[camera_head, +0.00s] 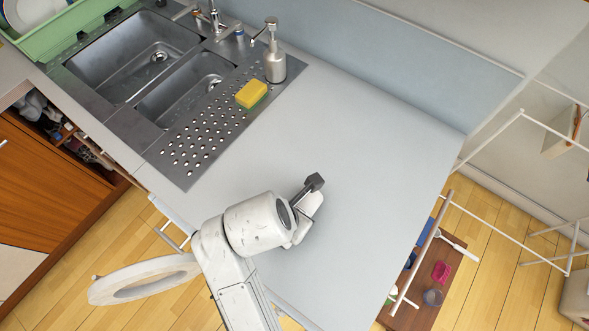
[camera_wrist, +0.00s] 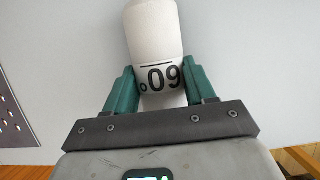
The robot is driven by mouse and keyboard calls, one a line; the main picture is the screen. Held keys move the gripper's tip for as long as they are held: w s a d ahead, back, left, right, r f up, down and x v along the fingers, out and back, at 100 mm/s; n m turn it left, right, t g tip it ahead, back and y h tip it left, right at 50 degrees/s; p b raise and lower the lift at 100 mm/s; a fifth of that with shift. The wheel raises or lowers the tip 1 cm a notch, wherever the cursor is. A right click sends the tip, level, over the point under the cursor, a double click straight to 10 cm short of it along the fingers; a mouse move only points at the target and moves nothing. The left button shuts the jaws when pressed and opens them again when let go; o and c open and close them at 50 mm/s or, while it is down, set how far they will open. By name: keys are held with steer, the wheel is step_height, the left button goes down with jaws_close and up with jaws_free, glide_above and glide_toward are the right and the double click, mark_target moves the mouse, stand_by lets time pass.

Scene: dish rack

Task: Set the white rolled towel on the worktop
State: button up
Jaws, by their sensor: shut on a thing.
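The white rolled towel (camera_wrist: 153,35) is in the wrist view, running from the top edge down between the fingers. It has a pale band with black digits. My gripper (camera_wrist: 161,78) has its green fingers shut on this band, one on each side. In the head view my gripper (camera_head: 307,203) is over the front middle part of the light grey worktop (camera_head: 360,140). The worktop also shows behind the towel in the wrist view (camera_wrist: 240,50). I cannot tell whether the towel touches it.
A soap dispenser (camera_head: 275,58) and a yellow-green sponge (camera_head: 251,94) stand at the perforated steel drainer (camera_head: 205,135) beside the double sink (camera_head: 140,50). A green dish rack (camera_head: 75,27) is at the far left. The worktop right of the drainer is clear. White rails (camera_head: 437,225) stand past its right edge.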

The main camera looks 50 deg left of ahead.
steer(key=o, duration=1.2)
steer(key=v, duration=0.8)
steer(key=shift+s+r, duration=0.15)
steer(key=shift+r, duration=0.15)
steer(key=shift+p+v, duration=0.4)
steer(key=shift+v, duration=0.6)
steer(key=shift+c, duration=0.3)
jaws_close()
stand_by(0.3)
